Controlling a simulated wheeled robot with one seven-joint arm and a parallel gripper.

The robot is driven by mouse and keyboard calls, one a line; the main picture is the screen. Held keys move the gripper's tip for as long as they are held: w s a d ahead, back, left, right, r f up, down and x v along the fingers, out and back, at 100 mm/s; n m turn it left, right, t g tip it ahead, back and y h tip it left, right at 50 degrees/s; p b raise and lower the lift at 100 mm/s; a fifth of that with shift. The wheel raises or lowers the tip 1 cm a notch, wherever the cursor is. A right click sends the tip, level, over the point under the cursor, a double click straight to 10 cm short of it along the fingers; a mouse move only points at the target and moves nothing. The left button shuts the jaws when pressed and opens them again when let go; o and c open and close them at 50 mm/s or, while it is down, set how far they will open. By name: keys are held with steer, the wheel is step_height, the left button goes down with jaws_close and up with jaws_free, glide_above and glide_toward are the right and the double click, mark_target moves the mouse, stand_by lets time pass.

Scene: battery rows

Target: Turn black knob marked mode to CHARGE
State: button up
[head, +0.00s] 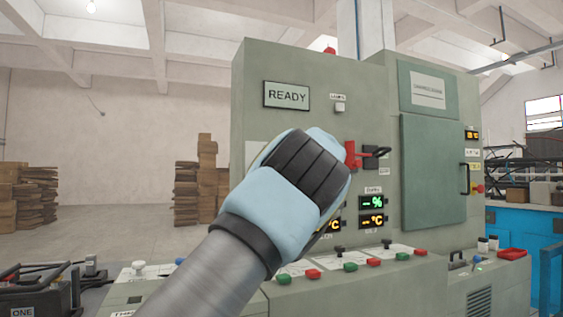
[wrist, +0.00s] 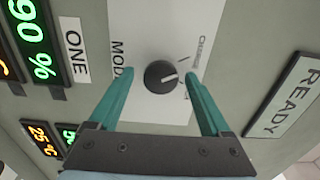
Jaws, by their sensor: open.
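The black mode knob (wrist: 160,76) sits on a white plate (wrist: 150,30) in the wrist view, with "MODE" partly showing on the plate's left. Its white pointer line aims right in the picture, toward the side with tick marks. Small lettering (wrist: 203,52), too small to read surely, stands above right of the knob. My gripper (wrist: 160,73) is open, its teal fingers on either side of the knob, with gaps visible. Whether the tips reach the knob's depth is unclear. In the head view my gripper (head: 305,165) is before the grey-green cabinet (head: 285,65) and hides the knob.
A READY sign (head: 287,95) is on the cabinet, above my gripper. A red lever (head: 352,156) sits close to its right. Lit displays (head: 371,202) are below it. Red and green buttons (head: 350,267) line the console ledge. Stacked boxes (head: 197,180) stand far left.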

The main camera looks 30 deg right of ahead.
steer(key=s+a+b, duration=0.1)
steer(key=s+b, duration=0.3)
steer(key=s, duration=0.6)
steer(key=shift+s+a, duration=0.2)
steer(key=shift+s, duration=0.15)
